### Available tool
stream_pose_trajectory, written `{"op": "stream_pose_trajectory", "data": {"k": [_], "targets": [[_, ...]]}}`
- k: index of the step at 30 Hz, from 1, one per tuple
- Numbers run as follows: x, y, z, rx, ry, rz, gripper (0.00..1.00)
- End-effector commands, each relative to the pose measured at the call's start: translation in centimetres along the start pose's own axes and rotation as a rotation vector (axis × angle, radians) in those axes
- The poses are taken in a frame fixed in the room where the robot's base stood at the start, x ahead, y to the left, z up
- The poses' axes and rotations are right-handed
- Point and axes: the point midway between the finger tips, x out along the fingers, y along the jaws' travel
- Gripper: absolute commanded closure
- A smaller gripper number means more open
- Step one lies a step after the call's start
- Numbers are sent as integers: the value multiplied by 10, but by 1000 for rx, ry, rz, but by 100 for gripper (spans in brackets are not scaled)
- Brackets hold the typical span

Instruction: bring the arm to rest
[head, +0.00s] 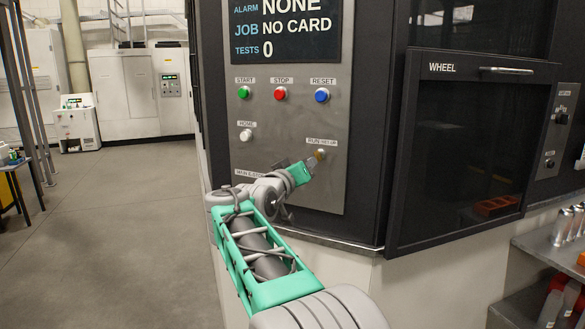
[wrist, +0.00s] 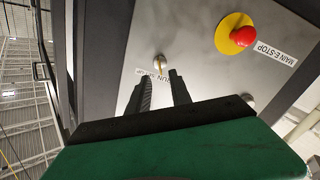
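My arm reaches up from the bottom of the head view to the machine's grey control panel (head: 262,105). My gripper (head: 316,160) is at the RUN/SETUP switch (head: 320,153), low on the panel's right side. In the wrist view my gripper's two dark fingers (wrist: 161,77) stand apart with nothing between them. The brass-coloured switch, also in the wrist view (wrist: 158,64), lies just past the fingertips. I cannot tell whether they touch it.
The red MAIN E-STOP (wrist: 236,30) is close by. A dark WHEEL door (head: 465,150) stands right. Open floor (head: 120,240) lies left.

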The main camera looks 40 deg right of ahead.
Motion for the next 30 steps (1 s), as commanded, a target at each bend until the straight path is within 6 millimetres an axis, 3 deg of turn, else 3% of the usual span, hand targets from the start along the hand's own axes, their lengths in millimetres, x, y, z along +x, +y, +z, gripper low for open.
{"op": "stream_pose_trajectory", "data": {"k": [3,5,8,11,13,15,17,21,27,30], "targets": [[0,0,0,15,0,0,75],[0,-4,10,59,-43,-17,75],[-7,-45,44,135,-186,-143,75],[-30,-102,102,129,-361,-300,75],[-56,-136,147,103,-492,-405,75],[-93,-162,192,68,-626,-507,75],[-131,-175,226,32,-739,-593,75],[-234,-182,288,-79,-958,-787,75],[-362,-156,335,-256,-1071,-1030,75],[-402,-144,337,-286,-997,-1118,75]]}}
